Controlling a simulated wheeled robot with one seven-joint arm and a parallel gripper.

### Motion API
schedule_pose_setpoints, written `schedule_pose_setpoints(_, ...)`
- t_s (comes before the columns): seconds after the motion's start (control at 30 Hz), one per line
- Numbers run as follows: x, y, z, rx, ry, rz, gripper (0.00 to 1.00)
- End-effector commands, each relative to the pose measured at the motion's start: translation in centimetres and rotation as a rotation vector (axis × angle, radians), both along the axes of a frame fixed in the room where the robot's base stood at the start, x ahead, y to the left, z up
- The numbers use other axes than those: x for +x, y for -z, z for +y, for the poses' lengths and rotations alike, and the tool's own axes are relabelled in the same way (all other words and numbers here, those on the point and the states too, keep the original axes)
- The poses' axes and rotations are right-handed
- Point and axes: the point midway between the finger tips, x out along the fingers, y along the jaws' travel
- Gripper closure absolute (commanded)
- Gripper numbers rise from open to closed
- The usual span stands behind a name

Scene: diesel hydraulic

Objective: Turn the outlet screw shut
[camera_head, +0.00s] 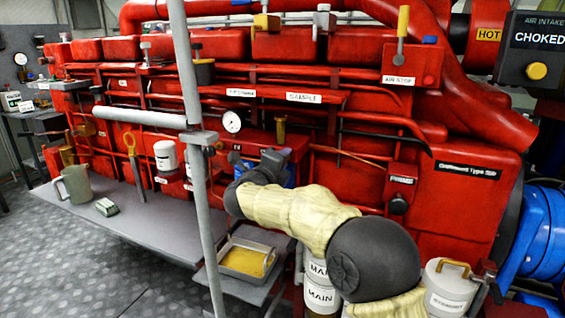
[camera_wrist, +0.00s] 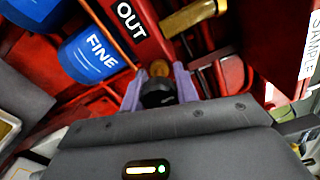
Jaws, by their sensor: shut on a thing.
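The lower part of the knob is hidden by the gripper body. In the head view my gripper (camera_head: 276,158) is against the red engine front, and my own arm and wrist hide the screw.
Blue "FINE" filter canister (camera_wrist: 92,50) stands close left of my fingers, and a brass fitting (camera_wrist: 190,16) lies above right. In the head view a grey post (camera_head: 193,120) rises left of my arm. A tray with yellow contents (camera_head: 243,262) sits below, and a lidded pot (camera_head: 448,290) stands right.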

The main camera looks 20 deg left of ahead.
Motion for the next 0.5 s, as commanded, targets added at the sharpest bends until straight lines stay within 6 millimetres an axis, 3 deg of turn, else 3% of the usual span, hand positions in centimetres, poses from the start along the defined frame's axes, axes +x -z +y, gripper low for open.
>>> schedule_pose_setpoints(0.03,0.04,0.34,-0.08,-0.001,0.002,0.006,0.93)
schedule_pose_setpoints(0.07,0.04,0.34,-0.08,-0.001,0.002,0.006,0.68)
schedule_pose_setpoints(0.17,0.04,0.31,-0.07,-0.001,0.003,0.005,0.49)
schedule_pose_setpoints(0.5,-0.17,0.09,0.02,-0.001,0.001,0.001,0.48)
